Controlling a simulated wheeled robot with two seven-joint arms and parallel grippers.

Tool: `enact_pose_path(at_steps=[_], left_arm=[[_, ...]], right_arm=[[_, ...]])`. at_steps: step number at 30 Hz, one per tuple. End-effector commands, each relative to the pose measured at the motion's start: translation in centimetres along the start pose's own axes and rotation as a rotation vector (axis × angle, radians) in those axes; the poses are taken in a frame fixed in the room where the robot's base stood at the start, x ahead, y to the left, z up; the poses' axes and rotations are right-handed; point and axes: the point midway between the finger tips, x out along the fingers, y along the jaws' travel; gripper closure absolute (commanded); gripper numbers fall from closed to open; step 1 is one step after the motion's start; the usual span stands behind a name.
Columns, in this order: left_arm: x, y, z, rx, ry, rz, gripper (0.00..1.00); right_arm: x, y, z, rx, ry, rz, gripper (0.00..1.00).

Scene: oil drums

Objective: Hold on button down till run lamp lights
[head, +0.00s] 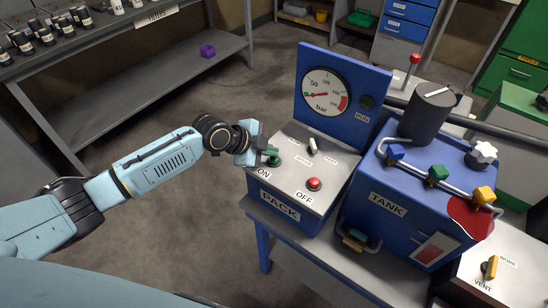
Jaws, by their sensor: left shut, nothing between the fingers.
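The blue and grey PACK unit (318,178) stands in the middle of the head view. Its green ON button (275,161) is on the left of the sloped top, and the red OFF button (314,184) is to the right. My left gripper (265,153) is shut and empty, with its tips right by the ON button. I cannot tell whether they touch or press it. The RUN lamp (366,102) on the upright blue panel looks dark. The gauge (324,92) needle points to the left, at the low end. My right gripper is not in view.
A small switch (312,145) stands on the pack's top. The blue TANK (395,200) with coloured valve handles stands close on the right, with a VENT box (490,268) beyond it. A shelf (150,90) with several jars is at the upper left. The floor between is clear.

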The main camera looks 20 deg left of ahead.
Motion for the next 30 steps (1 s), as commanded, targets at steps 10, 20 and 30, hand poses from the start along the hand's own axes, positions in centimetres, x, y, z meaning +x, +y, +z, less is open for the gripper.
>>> enact_pose_path(at_steps=[10,20,30], left_arm=[[-0.01,-0.04,0.00,0.000,0.000,-0.001,1.00],[0.27,0.16,0.21,0.000,0.000,-0.001,1.00],[0.56,0.40,0.43,0.000,0.000,0.000,1.00]], right_arm=[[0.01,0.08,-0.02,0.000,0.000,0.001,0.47],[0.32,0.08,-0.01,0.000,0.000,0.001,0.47],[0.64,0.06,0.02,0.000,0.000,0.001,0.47]])
